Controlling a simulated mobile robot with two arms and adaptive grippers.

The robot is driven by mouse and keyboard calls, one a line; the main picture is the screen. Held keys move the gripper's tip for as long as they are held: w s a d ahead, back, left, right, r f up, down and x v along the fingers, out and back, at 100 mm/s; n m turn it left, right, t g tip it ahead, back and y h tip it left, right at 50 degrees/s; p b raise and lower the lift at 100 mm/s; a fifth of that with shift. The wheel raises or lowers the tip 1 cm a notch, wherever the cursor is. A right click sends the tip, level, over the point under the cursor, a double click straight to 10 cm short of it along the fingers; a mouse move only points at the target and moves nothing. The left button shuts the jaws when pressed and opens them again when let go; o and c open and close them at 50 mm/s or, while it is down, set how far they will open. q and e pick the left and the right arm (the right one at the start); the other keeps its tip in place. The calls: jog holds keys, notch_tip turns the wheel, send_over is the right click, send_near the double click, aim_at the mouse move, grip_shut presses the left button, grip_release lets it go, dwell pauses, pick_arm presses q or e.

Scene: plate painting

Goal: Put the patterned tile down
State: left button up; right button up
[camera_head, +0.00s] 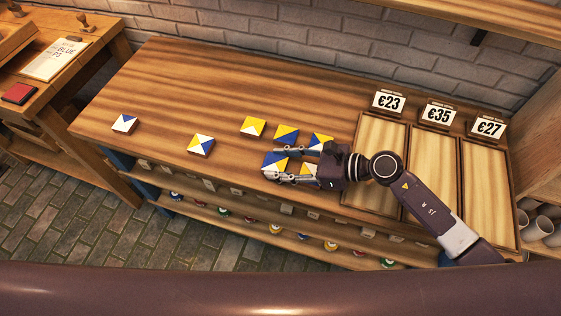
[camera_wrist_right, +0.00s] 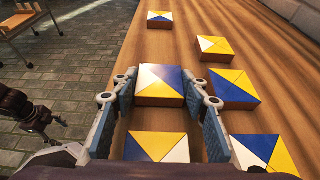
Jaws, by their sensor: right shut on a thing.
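My right gripper (camera_head: 274,163) is shut on a patterned tile (camera_head: 271,160) with blue, yellow and white triangles. In the right wrist view the held tile (camera_wrist_right: 160,85) sits level between the two fingers. It is low over the tabletop; I cannot tell whether its underside touches the wood. A tile (camera_head: 308,170) lies behind it, nearer the gripper's palm, and shows below it in the wrist view (camera_wrist_right: 156,147). My left gripper (camera_wrist_right: 42,115) seems to show small and dark at the wrist view's left edge; its jaws are unclear.
Beside the held tile lie a blue and yellow tile (camera_head: 286,133), a yellow tile (camera_head: 253,126) and a partly hidden tile (camera_head: 320,141). Further left are two tiles (camera_head: 201,145) (camera_head: 124,123). Trays with price signs (camera_head: 388,102) stand right. The table's left end is mostly clear.

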jog(key=shift+f, duration=0.15)
jog(key=o, duration=1.2)
jog(key=shift+d+r, duration=0.15)
jog(key=shift+r, duration=0.1)
jog(key=b+v, duration=0.2)
jog(key=v, duration=0.8)
jog(key=shift+s+d+b, duration=0.15)
jog(key=shift+d+b, duration=0.15)
jog(key=shift+d, duration=0.05)
jog(key=shift+s+d+r, duration=0.15)
jog(key=shift+d+r, duration=0.2)
jog(key=shift+d, duration=0.05)
